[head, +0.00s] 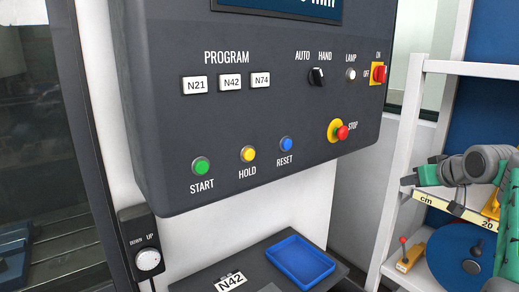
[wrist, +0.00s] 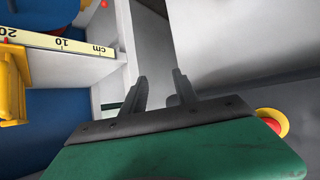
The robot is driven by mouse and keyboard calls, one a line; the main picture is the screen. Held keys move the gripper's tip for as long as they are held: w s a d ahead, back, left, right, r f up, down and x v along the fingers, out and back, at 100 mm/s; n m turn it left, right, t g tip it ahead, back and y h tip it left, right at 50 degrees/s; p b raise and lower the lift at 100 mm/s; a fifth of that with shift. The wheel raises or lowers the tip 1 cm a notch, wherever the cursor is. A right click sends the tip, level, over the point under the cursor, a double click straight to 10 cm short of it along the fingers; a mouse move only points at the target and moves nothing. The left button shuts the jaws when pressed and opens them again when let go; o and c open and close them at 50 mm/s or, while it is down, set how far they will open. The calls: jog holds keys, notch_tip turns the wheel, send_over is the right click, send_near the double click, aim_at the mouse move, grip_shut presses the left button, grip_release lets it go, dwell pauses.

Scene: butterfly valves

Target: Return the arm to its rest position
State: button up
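My arm (head: 478,165) shows at the right edge of the head view, in front of the white shelf unit. My gripper (head: 403,186) is at its left end, beside the shelf upright and to the right of the control panel. In the wrist view the two dark fingers of my gripper (wrist: 160,82) stand apart, with nothing seen held between them. The green gripper body fills the bottom of that view.
The dark control panel (head: 255,115) carries buttons and a red stop button (head: 342,132), also partly visible in the wrist view (wrist: 273,124). The shelf unit (head: 404,130) holds a ruler (head: 455,208) and a blue disc (head: 455,262). A blue tray (head: 300,262) lies below the panel.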

jog(key=s+a+f+m+g, duration=0.25)
jog(key=s+f, duration=0.35)
jog(key=f, duration=0.4)
jog(key=s+a+f+m+g, duration=0.15)
jog(key=s+f+g, duration=0.25)
jog(key=s+f, duration=0.4)
jog(key=s+a+f+m+g, duration=0.1)
jog(key=s+a+f+g, duration=0.1)
jog(key=s+a+f, duration=0.4)
jog(key=s+a+f+n+g, duration=0.1)
jog(key=s+a+f, duration=0.5)
jog(key=s+a, duration=0.35)
jog(key=w+a+r+n+t, duration=0.1)
jog(key=w+a+r+n, duration=0.1)
jog(key=a, duration=0.6)
notch_tip(320, 180, up, 2)
jog(key=shift+w+r+n+t, duration=0.25)
jog(key=shift+w+n+t, duration=0.1)
jog(key=shift+n, duration=0.55)
jog(key=shift+a, duration=0.1)
